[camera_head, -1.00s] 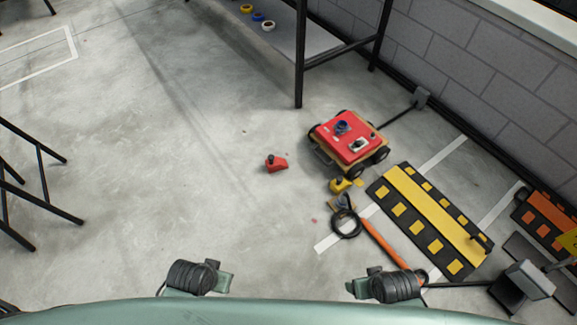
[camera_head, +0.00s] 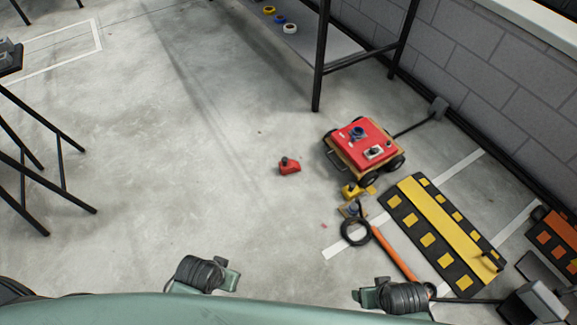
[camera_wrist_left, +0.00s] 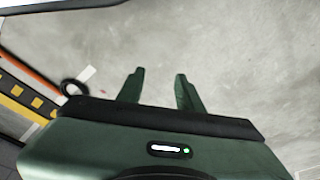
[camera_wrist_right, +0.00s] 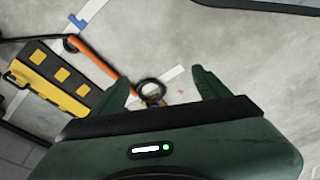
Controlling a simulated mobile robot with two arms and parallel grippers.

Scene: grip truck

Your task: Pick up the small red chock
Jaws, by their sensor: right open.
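The small red chock (camera_head: 289,168), with a dark knob on top, sits alone on the grey floor near the middle of the head view, left of the red cart. It does not show clearly in either wrist view. My left gripper (camera_wrist_left: 158,76) is open and empty, its two fingers apart over bare floor. My right gripper (camera_wrist_right: 158,80) is open and empty, its fingers wider apart; a black ring on the floor shows between them. In the head view both my arms are low at the bottom edge, well short of the chock and not touching it.
A red-topped cart (camera_head: 357,142) on black wheels stands right of the chock, with a yellow chock (camera_head: 352,191) near its front. An orange-handled tool (camera_head: 393,255) and a black-and-yellow ramp (camera_head: 437,226) lie right. A dark-legged table stands behind. Floor left of the chock is clear.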

